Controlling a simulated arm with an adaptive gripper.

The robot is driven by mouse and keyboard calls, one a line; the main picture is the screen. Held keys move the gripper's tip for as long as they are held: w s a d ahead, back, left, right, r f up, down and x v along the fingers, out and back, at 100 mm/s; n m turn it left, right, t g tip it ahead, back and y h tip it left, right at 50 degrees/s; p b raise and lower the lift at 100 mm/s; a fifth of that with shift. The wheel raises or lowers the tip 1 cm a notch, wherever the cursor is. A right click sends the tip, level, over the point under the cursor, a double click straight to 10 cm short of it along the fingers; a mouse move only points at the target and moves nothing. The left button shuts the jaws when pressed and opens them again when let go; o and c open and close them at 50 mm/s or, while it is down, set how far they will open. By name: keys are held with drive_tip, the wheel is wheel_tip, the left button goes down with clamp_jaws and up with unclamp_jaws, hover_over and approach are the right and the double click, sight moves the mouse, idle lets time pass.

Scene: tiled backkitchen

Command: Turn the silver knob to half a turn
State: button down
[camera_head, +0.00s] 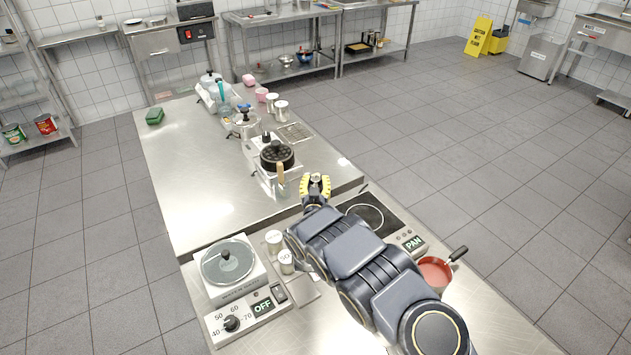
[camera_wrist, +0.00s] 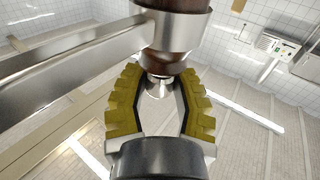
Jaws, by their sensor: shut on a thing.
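My gripper (camera_head: 316,187) has yellow ribbed finger pads and is at the near right corner of the steel table. In the wrist view my gripper (camera_wrist: 160,95) has its pads on both sides of a small shiny silver knob (camera_wrist: 157,87). The fingers are shut on it; the exact contact is partly hidden. A dark brown cylinder with a steel collar (camera_wrist: 178,22) sits just above the knob in that view.
A hob (camera_head: 370,216) with a PAN display and a red-filled saucepan (camera_head: 434,273) lie to the right and front. A scale-like unit with an OFF display and black dial (camera_head: 231,323) stands front left. White canisters (camera_head: 274,241) stand left of my arm. The table's left part (camera_head: 200,185) is clear.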

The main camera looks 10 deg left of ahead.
sight(316, 178)
drive_tip(key=shift+a+m+h, duration=0.15)
drive_tip(key=shift+m+h, duration=0.25)
drive_tip(key=m+h, duration=0.2)
drive_tip(key=h, duration=0.2)
drive_tip(key=shift+s+m+h, duration=0.1)
drive_tip(key=shift+m+h, duration=0.3)
drive_tip(key=m+g+h, duration=0.1)
drive_tip(key=m+h, duration=0.1)
drive_tip(key=h, duration=0.1)
drive_tip(key=m+g+h, duration=0.1)
drive_tip(key=m+h, duration=0.1)
drive_tip(key=h, duration=0.1)
drive_tip(key=shift+m+h, duration=0.4)
drive_tip(key=shift+m+g+h, duration=0.5)
drive_tip(key=shift+h, duration=0.3)
drive_tip(key=c, duration=0.8)
unclamp_jaws()
drive_tip(key=shift+r, duration=0.1)
wheel_tip(316, 178, up, 10)
drive_tip(key=shift+f, duration=0.1)
